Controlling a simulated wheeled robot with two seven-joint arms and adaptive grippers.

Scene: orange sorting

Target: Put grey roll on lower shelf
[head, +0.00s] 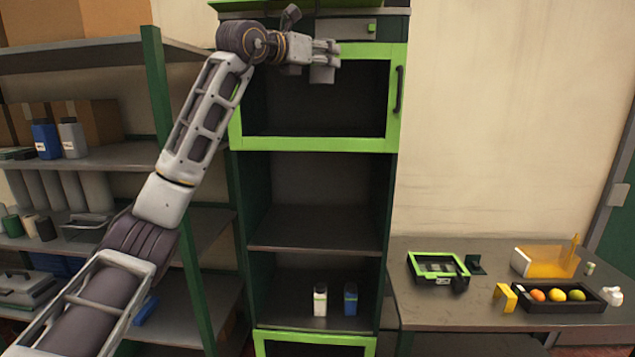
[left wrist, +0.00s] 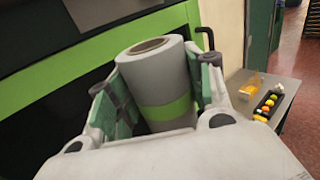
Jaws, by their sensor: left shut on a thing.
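My left gripper (head: 326,48) is raised in front of the upper part of the tall cabinet. In the left wrist view the gripper (left wrist: 158,100) is shut on the grey roll (left wrist: 155,70), a pale grey cylinder with a green band and a hollow core at its top end. In the head view the roll (head: 322,75) shows small below the fingers. The cabinet has an empty middle shelf (head: 315,238) and a lower shelf (head: 300,322) with a white bottle (head: 320,299) and a blue bottle (head: 350,299). My right gripper is not in view.
A green-framed cabinet door (head: 315,143) with a dark handle (head: 398,90) is behind the gripper. A shelving rack (head: 155,110) with bottles, boxes and several cylinders stands left. A table (head: 420,312) on the right holds a fruit tray (head: 545,306) and a green-rimmed case (head: 438,267).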

